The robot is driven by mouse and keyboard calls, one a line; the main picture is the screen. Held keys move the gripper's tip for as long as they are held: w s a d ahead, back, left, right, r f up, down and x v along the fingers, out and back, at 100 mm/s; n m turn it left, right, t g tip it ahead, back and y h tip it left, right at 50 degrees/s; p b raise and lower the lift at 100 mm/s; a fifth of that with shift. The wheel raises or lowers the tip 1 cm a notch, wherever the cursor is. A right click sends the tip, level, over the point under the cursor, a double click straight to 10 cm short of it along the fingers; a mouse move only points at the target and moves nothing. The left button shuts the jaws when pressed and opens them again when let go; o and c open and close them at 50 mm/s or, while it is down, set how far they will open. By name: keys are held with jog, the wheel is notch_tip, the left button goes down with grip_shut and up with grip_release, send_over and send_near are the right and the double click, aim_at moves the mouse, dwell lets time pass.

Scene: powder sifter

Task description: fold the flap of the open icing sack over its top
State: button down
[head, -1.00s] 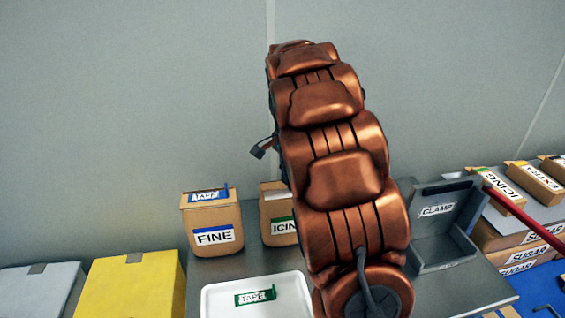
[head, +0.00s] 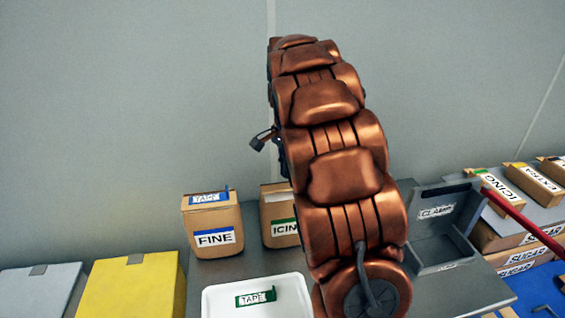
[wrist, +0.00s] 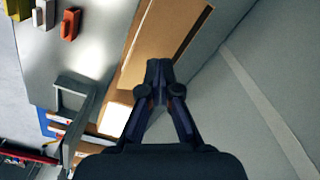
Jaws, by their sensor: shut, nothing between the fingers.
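The icing sack (head: 276,212) is a brown paper sack with a green-edged label, standing at the back of the counter; my arm hides its right part. Its top has a pale upright back part. My gripper (wrist: 158,66) is shut and empty in the wrist view, its tips in front of a brown paper surface (wrist: 165,35) that looks like the sack. Whether they touch it I cannot tell. In the head view, a small dark end (head: 257,144), apparently my gripper, sticks out left of my arm, above the sack.
The fine sack (head: 212,220) stands at left with blue tape on its top. A white tray (head: 225,300) holds a green tape piece (head: 257,298). A grey clamp bin (head: 440,225) is at right, near a red bar (head: 520,215). The wall is close behind.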

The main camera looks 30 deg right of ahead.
aim_at(286, 184)
jog(key=shift+w+d+r, duration=0.15)
jog(key=shift+w+r, duration=0.1)
jog(key=shift+r, duration=0.15)
jog(key=shift+f+b, duration=0.95)
jog(key=shift+f, duration=1.7)
jog(key=shift+r+p, duration=1.4)
jog(key=shift+r, duration=3.1)
